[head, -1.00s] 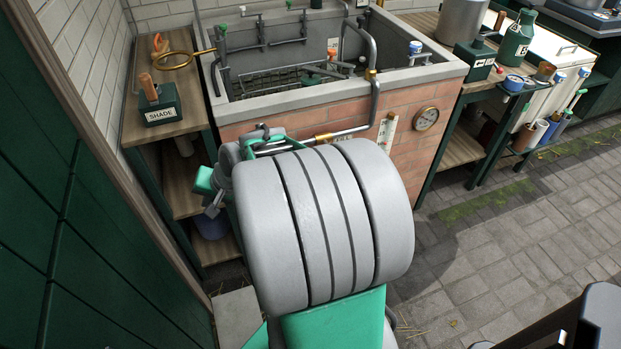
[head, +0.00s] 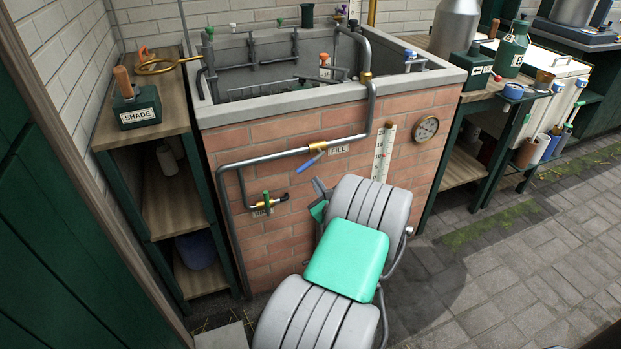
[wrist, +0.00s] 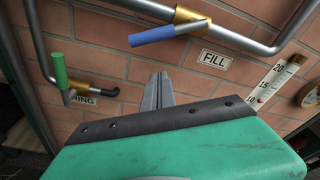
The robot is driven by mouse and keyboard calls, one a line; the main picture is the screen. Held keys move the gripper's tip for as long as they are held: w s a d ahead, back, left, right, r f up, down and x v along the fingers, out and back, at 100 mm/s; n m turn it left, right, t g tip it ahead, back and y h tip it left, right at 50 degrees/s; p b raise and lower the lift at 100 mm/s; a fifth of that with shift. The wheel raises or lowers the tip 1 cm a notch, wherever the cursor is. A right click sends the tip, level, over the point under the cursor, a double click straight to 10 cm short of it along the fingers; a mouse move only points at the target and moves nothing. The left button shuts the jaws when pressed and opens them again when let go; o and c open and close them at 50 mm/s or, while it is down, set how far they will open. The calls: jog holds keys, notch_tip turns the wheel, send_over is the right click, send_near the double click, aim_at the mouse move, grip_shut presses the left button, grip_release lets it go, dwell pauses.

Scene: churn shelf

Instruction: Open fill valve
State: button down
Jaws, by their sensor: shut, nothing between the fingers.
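The fill valve is a brass fitting (head: 317,147) with a blue lever (head: 308,164), on the grey pipe across the brick tank front. The lever slants down and left from the pipe, at an angle to it. In the wrist view the blue lever (wrist: 153,36) is near the top, left of the FILL label (wrist: 215,59). My gripper (head: 319,186) is below the lever and slightly right in the head view, apart from it. Its fingers (wrist: 158,90) are shut and empty, pointing at the bricks. My arm hides part of the gripper in the head view.
A second valve with a green handle (head: 266,197) sits lower left; its label is partly covered. A level scale (head: 384,152) and a round gauge (head: 426,128) are on the right of the tank front. A wooden shelf (head: 150,211) stands left. The paved floor at right is clear.

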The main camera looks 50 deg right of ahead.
jog(key=w+r, duration=0.1)
jog(key=w+a+r, duration=0.1)
jog(key=r, duration=0.1)
jog(key=shift+w, duration=0.1)
